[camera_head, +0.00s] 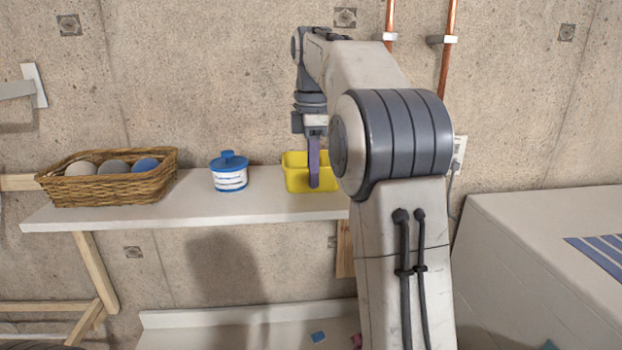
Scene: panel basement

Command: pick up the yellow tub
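The yellow tub (296,179) stands on the white shelf (120,214), near the shelf's right part. My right gripper (314,180) points down at the tub, with a purple-grey finger in front of or at the tub's near wall. Only one finger shows clearly, so I cannot tell whether the gripper is open or shut, or whether it touches the tub. My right arm hides the tub's right side. My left gripper is not in view.
A blue-lidded white container (229,180) stands left of the tub with a gap between. A wicker basket (112,190) with several round items is at the shelf's left. A white box-like unit (520,240) is at the right. Copper pipes (449,40) run up the concrete wall.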

